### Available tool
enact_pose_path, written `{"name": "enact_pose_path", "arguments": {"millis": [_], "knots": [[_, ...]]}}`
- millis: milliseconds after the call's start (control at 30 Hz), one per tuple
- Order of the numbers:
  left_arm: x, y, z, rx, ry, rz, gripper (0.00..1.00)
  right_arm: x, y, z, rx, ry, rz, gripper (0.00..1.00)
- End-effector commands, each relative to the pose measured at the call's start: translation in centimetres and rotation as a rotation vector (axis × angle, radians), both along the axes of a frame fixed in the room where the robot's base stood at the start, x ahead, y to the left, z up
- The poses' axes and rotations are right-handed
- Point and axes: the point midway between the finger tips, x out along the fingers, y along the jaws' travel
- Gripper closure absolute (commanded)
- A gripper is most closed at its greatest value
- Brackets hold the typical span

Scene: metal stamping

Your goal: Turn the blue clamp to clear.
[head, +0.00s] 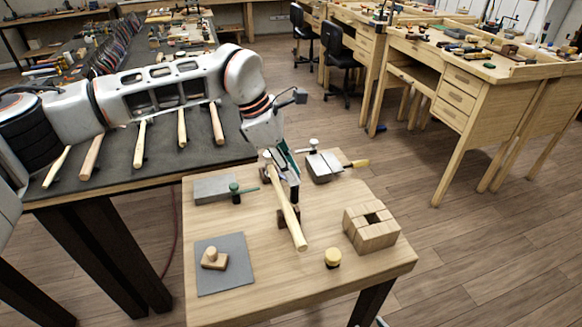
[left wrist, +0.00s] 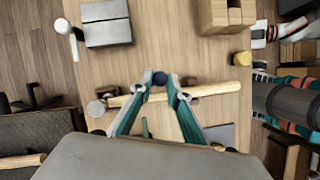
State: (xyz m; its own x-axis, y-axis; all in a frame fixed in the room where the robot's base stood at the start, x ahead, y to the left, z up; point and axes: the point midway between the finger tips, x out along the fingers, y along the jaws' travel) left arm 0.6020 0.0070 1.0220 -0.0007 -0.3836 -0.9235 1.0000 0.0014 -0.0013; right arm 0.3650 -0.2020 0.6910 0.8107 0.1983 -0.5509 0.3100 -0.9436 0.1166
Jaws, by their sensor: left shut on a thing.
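The blue clamp shows as a dark blue round knob (left wrist: 160,78) in the left wrist view. It sits between the fingertips of my left gripper (left wrist: 160,88), which is shut on it. In the head view my left gripper (head: 291,180) reaches down to the table beside a hammer and hides the knob. The hammer's pale wooden handle (head: 286,212) lies across dark wooden supports, and it crosses behind the fingers in the left wrist view (left wrist: 205,90). How far the clamp is turned cannot be told. My right gripper is not in view.
The small table (head: 320,283) carries a grey block (head: 212,188) with a green clamp (head: 238,189), another grey block (head: 324,168) with a white knob, a wooden block (head: 371,228), a yellow-topped piece (head: 332,258) and a grey mat (head: 226,277). Several hammers lie on the dark bench.

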Motion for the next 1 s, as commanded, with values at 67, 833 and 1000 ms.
{"name": "enact_pose_path", "arguments": {"millis": [67,833,1000], "knots": [[0.2,-0.1,0.4,-0.001,-0.002,-0.066,1.0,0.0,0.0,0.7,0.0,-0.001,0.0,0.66],[0.5,-0.1,0.2,0.0,-0.005,-0.478,1.0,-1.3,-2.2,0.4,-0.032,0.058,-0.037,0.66],[0.6,-0.1,0.2,0.0,-0.004,-0.488,1.0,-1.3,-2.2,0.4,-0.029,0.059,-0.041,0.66]]}}
